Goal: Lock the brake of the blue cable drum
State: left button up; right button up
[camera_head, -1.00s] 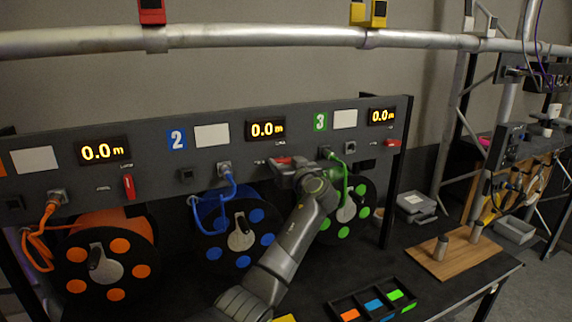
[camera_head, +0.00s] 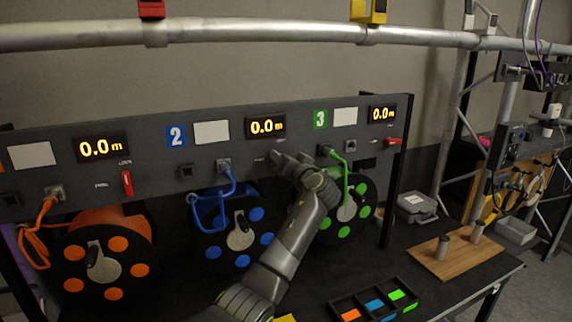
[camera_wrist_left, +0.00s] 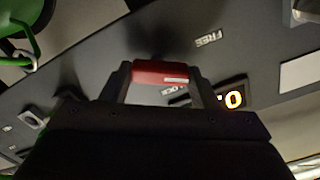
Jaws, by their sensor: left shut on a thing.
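The blue cable drum (camera_head: 213,244) stands below the panel section marked 2, with a blue cable (camera_head: 228,180) running up to a socket. My left gripper (camera_head: 284,160) is at the panel, up and right of this drum. In the left wrist view my left gripper (camera_wrist_left: 165,78) is shut on the red brake lever (camera_wrist_left: 160,71), which lies between its fingers. A LOCK label, partly covered by a finger, is beside the lever, and a FREE label (camera_wrist_left: 210,40) is farther off. In the head view the gripper hides the lever. My right gripper is not in view.
The orange drum (camera_head: 75,255) is at left, with its red lever (camera_head: 127,183) upright. The green drum (camera_head: 360,190) is at right, partly behind my arm; its red lever (camera_head: 393,141) lies sideways. A divided tray (camera_head: 337,302) and a wooden board (camera_head: 435,262) lie on the table.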

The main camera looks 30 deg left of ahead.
pick_arm(q)
jog(key=shift+w+d+m+p, duration=0.1)
jog(key=shift+m+p, duration=0.6)
jog(key=shift+m, duration=2.25)
jog(key=shift+w+d+m+p, duration=0.1)
jog(key=shift+m+p, duration=0.55)
jog(key=shift+m, duration=2.3)
jog(key=o, duration=1)
jog(key=shift+s, duration=0.1)
